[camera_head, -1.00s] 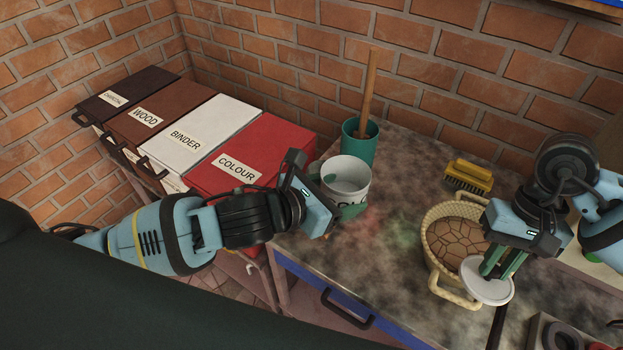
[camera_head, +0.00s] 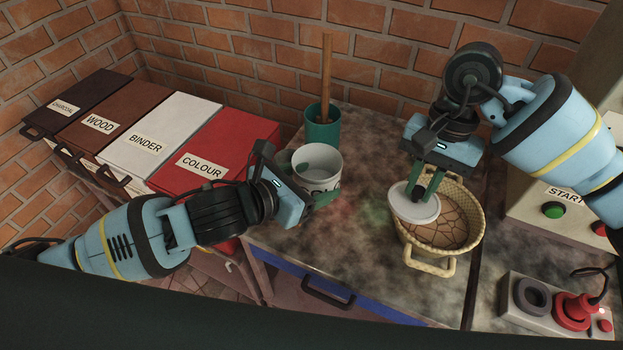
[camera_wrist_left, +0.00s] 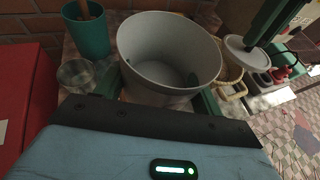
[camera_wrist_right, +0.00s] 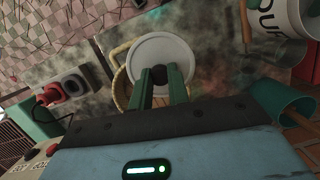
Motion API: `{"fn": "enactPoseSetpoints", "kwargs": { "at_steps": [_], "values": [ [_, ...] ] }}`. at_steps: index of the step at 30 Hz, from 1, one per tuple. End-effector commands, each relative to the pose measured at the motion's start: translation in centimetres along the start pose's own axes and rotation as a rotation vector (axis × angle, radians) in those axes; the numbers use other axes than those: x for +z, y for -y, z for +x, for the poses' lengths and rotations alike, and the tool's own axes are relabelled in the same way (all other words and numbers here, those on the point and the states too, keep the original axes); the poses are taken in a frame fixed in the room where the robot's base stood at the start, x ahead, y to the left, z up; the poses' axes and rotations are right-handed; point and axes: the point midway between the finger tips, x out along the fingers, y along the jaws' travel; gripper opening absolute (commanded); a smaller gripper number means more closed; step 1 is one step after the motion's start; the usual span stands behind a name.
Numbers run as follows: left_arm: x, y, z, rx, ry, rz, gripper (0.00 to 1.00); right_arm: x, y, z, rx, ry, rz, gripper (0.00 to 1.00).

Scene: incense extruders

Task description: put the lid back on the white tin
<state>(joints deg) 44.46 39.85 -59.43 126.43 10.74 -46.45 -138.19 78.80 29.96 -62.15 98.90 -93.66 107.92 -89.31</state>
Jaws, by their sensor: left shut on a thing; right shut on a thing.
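A wicker basket (camera_head: 447,264) stands below the lid. A teal cup (camera_head: 322,134) with a wooden stick stands behind the tin. Labelled boxes, including a red one (camera_head: 240,140), line the left. A control box (camera_head: 520,290) is at right.

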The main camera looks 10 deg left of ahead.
Motion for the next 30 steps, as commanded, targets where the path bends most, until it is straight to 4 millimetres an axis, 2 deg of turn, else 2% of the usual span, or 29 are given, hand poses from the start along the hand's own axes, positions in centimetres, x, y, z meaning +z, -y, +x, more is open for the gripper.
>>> {"fn": "enactPoseSetpoints", "kwargs": {
  "at_steps": [1, 6, 15, 21, 30],
  "values": [
    [0.1, 0.0, 0.0, 0.000, 0.001, 0.000, 0.27, 0.4, 1.7, -1.0, -0.012, -0.012, 0.056, 0.00],
    [0.1, 0.0, 0.0, 0.000, 0.001, 0.000, 0.27, 1.8, 6.6, -3.9, -0.046, -0.040, 0.275, 0.00],
    [0.1, 0.0, 0.0, 0.000, 0.001, 0.000, 0.27, 5.6, 13.8, -8.3, -0.103, -0.083, 0.638, 0.00],
    [0.1, 0.0, 0.0, 0.000, 0.001, 0.000, 0.27, 7.5, 16.3, -9.8, -0.129, -0.100, 0.786, 0.00],
    [0.0, 0.0, 0.0, 0.000, 0.001, 0.000, 0.27, 8.0, 16.9, -10.2, -0.137, -0.103, 0.833, 0.00]
  ]
}}
